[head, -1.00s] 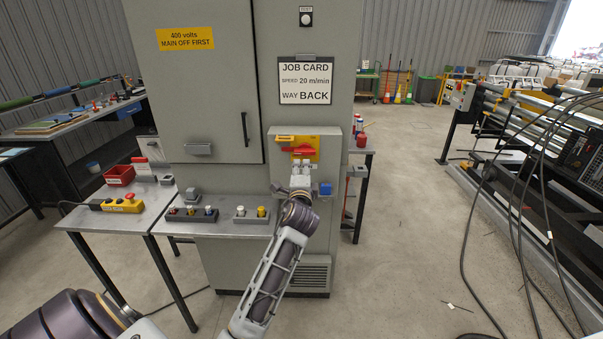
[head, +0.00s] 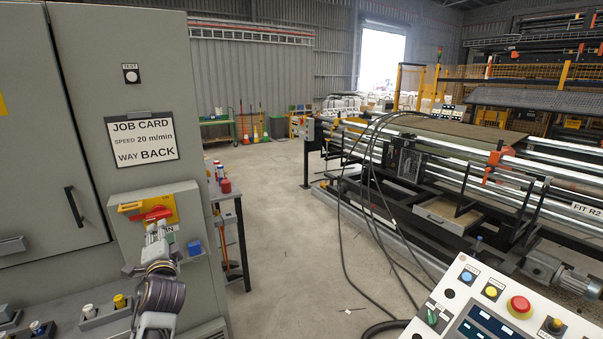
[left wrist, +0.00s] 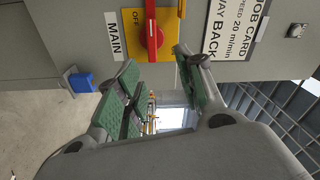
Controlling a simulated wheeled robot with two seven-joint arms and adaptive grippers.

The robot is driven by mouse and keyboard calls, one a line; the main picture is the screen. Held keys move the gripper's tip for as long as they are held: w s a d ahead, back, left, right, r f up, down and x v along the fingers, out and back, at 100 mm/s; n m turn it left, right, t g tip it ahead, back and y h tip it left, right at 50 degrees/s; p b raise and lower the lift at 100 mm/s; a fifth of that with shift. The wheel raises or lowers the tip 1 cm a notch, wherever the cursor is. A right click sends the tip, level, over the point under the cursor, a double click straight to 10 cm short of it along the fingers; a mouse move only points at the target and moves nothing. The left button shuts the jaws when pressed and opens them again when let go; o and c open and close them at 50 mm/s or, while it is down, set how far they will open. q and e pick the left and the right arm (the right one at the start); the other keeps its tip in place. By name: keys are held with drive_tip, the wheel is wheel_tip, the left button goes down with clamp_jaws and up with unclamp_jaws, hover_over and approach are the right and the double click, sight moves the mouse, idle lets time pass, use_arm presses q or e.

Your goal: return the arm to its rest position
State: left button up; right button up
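My left gripper (head: 156,230) is just in front of the main switch on the grey cabinet (head: 130,75). In the left wrist view its two green-padded fingers (left wrist: 158,62) stand apart with nothing between them. The red switch handle (head: 151,215) lies nearly level on its yellow plate (head: 163,203). It also shows in the left wrist view (left wrist: 153,28), just beyond the fingertips; whether they touch it I cannot tell. My right gripper is not in view.
A blue block (head: 194,248) sticks out right of the switch. A control panel (head: 468,330) with buttons fills the lower right. Cables (head: 372,190) hang from the roller machine (head: 430,160) to the floor. The floor between cabinet and machine is mostly clear.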

use_arm(q)
drive_tip(key=w+d+f+n+g+h, duration=0.1)
drive_tip(key=w+d+f+n+h, duration=0.2)
drive_tip(key=f, duration=0.9)
drive_tip(key=w+d+f+n+h, duration=0.1)
drive_tip(key=w+d+f+h, duration=0.25)
drive_tip(key=f, duration=0.75)
drive_tip(key=s+d+f+n+g+h, duration=0.1)
drive_tip(key=s+d+f, duration=0.15)
drive_tip(key=f, duration=0.65)
drive_tip(key=s+d+f+n+g, duration=0.1)
drive_tip(key=s+f+g, duration=0.15)
drive_tip(key=f, duration=0.75)
drive_tip(key=s+d+f+n+g+h, duration=0.15)
drive_tip(key=s+f, duration=0.25)
drive_tip(key=f, duration=0.5)
drive_tip(key=s+d+f+g, duration=0.2)
drive_tip(key=s+f+g, duration=0.2)
drive_tip(key=s+f, duration=1.75)
drive_tip(key=s+f+g, duration=0.1)
drive_tip(key=s+f, duration=0.2)
drive_tip(key=s, duration=0.8)
drive_tip(key=s+f+g, duration=0.2)
drive_tip(key=s+f, duration=0.1)
drive_tip(key=s, duration=0.8)
drive_tip(key=s+f+g, duration=0.2)
drive_tip(key=s+f, duration=0.1)
drive_tip(key=s, duration=0.8)
drive_tip(key=shift+a+m, duration=0.25)
drive_tip(key=shift+m, duration=0.1)
